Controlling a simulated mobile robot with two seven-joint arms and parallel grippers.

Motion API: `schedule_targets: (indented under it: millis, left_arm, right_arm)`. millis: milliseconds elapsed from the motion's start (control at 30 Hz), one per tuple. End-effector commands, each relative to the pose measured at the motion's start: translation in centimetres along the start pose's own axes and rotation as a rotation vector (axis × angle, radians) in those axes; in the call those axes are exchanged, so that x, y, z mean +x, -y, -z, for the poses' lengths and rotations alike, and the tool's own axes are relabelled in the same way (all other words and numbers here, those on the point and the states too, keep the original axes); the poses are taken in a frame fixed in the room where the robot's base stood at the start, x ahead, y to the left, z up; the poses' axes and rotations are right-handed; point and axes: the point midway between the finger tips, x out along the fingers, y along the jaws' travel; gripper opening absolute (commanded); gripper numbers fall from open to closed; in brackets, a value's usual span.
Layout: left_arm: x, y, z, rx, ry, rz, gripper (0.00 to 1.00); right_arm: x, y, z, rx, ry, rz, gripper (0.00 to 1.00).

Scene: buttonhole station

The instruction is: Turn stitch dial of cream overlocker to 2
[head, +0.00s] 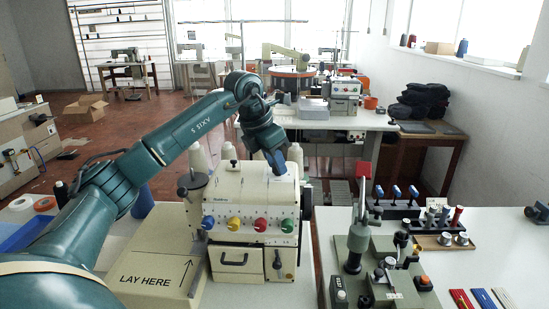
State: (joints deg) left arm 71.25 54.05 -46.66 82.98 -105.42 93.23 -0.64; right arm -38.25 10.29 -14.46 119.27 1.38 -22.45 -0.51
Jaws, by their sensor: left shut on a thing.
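The cream overlocker (228,198) stands on the white table in the middle of the head view, its front facing me. My left gripper (279,171) points down at the upper part of the machine, right of centre. It is shut on a small part there, apparently the stitch dial, which the fingers mostly hide. I cannot read the dial's setting. My right gripper is not in view.
A cream box marked "LAY HERE" (155,270) lies left of the overlocker, below my left arm. A green press (358,235) with a red top stands to the right, near blue-handled tools (396,192) and a wooden spool tray (443,240). White cones stand behind the machine.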

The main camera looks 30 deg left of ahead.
Motion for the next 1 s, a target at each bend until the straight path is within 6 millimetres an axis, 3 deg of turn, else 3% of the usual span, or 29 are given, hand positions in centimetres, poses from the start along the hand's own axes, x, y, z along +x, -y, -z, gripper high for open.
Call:
schedule_targets:
  millis: [600, 1000]
  left_arm:
    - [-0.01, 0.49, -0.20, -0.479, 0.002, -0.199, 0.04]
    - [0.00, 0.56, -0.25, -0.609, 0.002, -0.252, 0.04]
  right_arm:
    - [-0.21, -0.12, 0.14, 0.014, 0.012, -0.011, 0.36]
    - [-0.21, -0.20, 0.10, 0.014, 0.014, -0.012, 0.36]
